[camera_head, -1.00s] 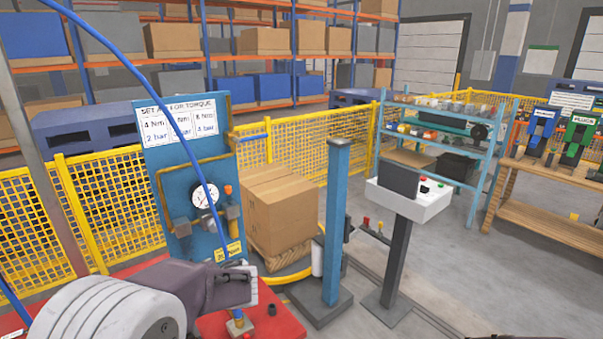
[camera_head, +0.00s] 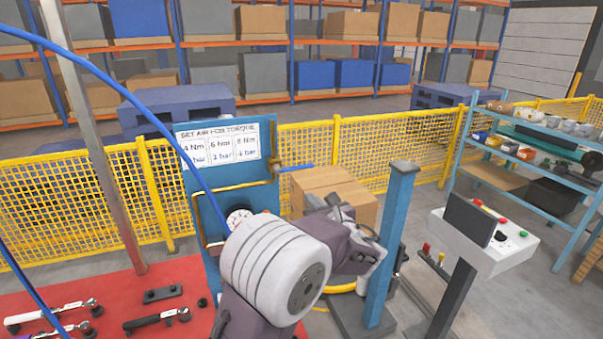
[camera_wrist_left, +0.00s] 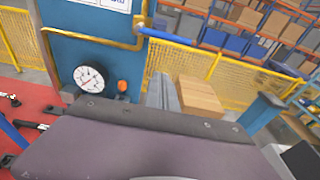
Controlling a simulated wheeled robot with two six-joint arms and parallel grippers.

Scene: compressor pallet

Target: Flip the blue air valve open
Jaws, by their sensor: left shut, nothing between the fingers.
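The blue air valve (camera_head: 297,168) is a slim blue lever on the yellow pipe at the right edge of the blue panel (camera_head: 200,178). It sticks out sideways to the right, roughly level. In the left wrist view the lever (camera_wrist_left: 165,36) runs right from the pipe's brass end. My left gripper (camera_head: 338,206) is shut and empty, below and to the right of the lever in the head view and apart from it. My left forearm hides the panel's lower part. My right gripper is out of view.
A round gauge (camera_wrist_left: 90,78) and an orange knob (camera_wrist_left: 122,85) sit on the panel. A blue post (camera_head: 392,245) and cardboard box (camera_head: 350,190) stand right of it. A blue hose (camera_head: 110,85) arcs across the view. Tools lie on the red mat (camera_head: 110,285).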

